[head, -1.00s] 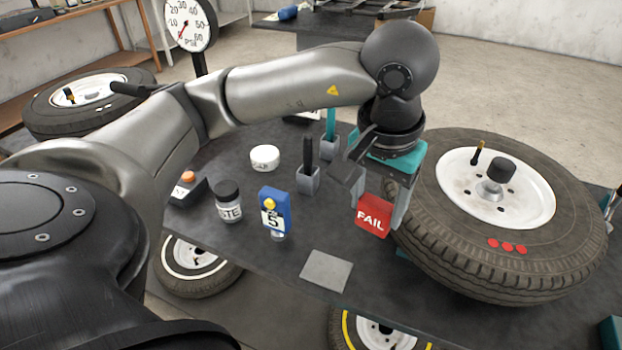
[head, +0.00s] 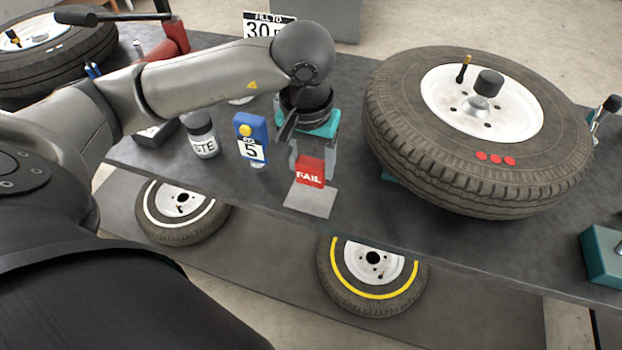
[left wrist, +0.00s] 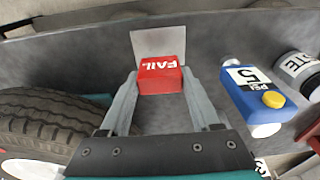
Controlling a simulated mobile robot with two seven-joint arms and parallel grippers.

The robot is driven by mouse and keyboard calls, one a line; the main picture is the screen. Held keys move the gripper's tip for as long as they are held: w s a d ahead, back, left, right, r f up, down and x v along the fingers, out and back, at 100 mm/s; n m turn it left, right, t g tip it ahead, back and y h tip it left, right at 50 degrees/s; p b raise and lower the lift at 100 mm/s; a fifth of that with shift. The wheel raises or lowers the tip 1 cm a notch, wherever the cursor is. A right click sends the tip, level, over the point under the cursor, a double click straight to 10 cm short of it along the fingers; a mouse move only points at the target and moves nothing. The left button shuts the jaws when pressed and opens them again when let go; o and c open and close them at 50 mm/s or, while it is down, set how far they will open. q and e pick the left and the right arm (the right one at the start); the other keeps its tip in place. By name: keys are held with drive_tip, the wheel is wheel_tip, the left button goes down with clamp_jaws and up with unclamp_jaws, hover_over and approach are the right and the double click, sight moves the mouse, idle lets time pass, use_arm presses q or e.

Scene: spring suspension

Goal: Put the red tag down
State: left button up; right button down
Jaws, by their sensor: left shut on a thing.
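The red tag (head: 310,171), marked FAIL, is between the fingers of my left gripper (head: 312,158), which is shut on it. In the head view the tag shows at the back part of a grey square plate (head: 312,202) on the bench top. In the left wrist view the tag (left wrist: 160,74) sits between the two fingertips of the gripper (left wrist: 158,82), with the grey plate (left wrist: 158,40) just beyond it. I cannot tell whether the tag touches the plate. My right gripper is not in view.
A blue gauge marked 5 (head: 250,136) and a jar (head: 201,134) stand left of the gripper. A large tyre (head: 480,130) lies on the bench to the right. The bench's front edge runs close to the plate. More tyres (head: 372,272) lie below.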

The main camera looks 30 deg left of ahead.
sight(311, 177)
use_arm(q)
drive_tip(key=shift+f+b, duration=0.35)
drive_tip(key=shift+f, duration=1.9)
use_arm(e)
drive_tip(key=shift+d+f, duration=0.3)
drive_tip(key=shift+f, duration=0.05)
use_arm(q)
drive_tip(key=shift+f, duration=0.15)
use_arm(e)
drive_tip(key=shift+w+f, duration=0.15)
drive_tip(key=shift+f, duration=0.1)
use_arm(q)
drive_tip(key=o, duration=1.3)
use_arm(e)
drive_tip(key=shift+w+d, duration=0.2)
use_arm(q)
drive_tip(key=shift+o, duration=0.2)
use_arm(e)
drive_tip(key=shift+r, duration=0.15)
